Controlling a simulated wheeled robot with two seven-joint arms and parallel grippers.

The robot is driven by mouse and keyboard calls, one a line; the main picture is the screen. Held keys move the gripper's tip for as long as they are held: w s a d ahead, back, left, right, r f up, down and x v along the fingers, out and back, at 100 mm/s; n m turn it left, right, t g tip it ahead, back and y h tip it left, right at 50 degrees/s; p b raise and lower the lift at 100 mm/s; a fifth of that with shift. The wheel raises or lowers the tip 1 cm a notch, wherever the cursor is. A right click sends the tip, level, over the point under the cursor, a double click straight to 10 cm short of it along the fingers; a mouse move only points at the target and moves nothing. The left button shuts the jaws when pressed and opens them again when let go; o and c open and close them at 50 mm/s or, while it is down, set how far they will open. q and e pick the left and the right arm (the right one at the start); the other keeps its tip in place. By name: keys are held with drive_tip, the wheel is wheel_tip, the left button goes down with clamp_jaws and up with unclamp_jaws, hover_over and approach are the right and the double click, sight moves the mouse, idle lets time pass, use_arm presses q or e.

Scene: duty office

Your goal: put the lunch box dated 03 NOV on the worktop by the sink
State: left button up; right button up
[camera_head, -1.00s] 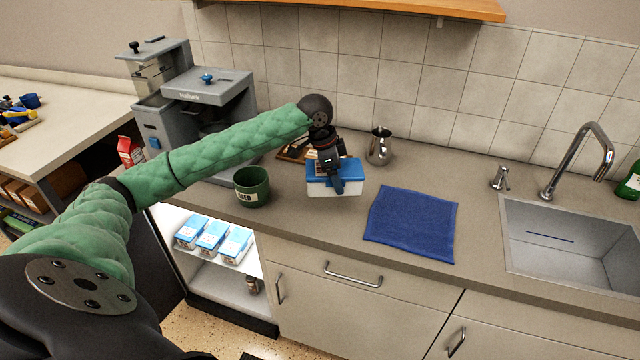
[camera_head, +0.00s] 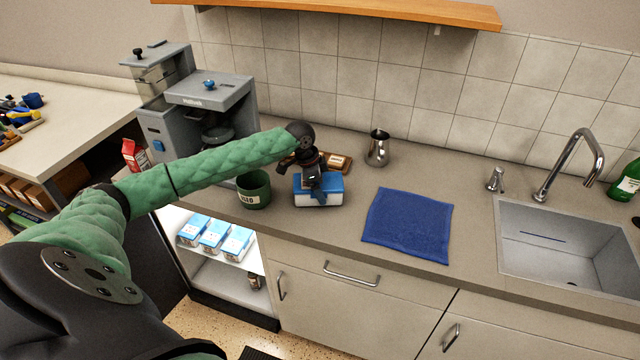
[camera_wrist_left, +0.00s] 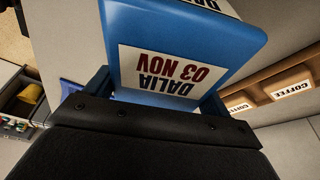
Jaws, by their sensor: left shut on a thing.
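The lunch box (camera_head: 326,184) has a blue lid and a white body. In the left wrist view its label (camera_wrist_left: 168,74) reads "DALIA 03 NOV". My left gripper (camera_head: 316,192) is shut on the lunch box, over the worktop (camera_head: 345,222) between the green mug and the blue cloth. I cannot tell whether the box touches the worktop. The sink (camera_head: 570,250) is at the right, with the blue cloth between it and the box. My right gripper is not in view.
A green mug (camera_head: 254,190) stands close left of the box. A wooden holder labelled COFFEE (camera_wrist_left: 282,90) and a steel jug (camera_head: 377,148) are behind. A blue cloth (camera_head: 408,224) lies flat. More lunch boxes (camera_head: 214,236) sit in the open fridge below. Bare worktop lies right of the cloth.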

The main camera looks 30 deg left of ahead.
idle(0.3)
use_arm(q)
drive_tip(key=o, duration=1.1)
drive_tip(key=shift+f, duration=0.15)
drive_tip(key=shift+o, duration=0.2)
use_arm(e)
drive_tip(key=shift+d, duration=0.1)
use_arm(q)
drive_tip(key=shift+r, duration=0.2)
drive_tip(key=shift+a+r+b, duration=0.15)
drive_tip(key=shift+r+b, duration=0.15)
drive_tip(key=shift+r, duration=0.05)
drive_tip(key=b+v, duration=0.3)
drive_tip(key=v, duration=0.6)
drive_tip(key=shift+s+r, duration=0.15)
drive_tip(key=shift+r, duration=0.25)
drive_tip(key=shift+s+a+r, duration=0.15)
drive_tip(key=shift+r, duration=0.45)
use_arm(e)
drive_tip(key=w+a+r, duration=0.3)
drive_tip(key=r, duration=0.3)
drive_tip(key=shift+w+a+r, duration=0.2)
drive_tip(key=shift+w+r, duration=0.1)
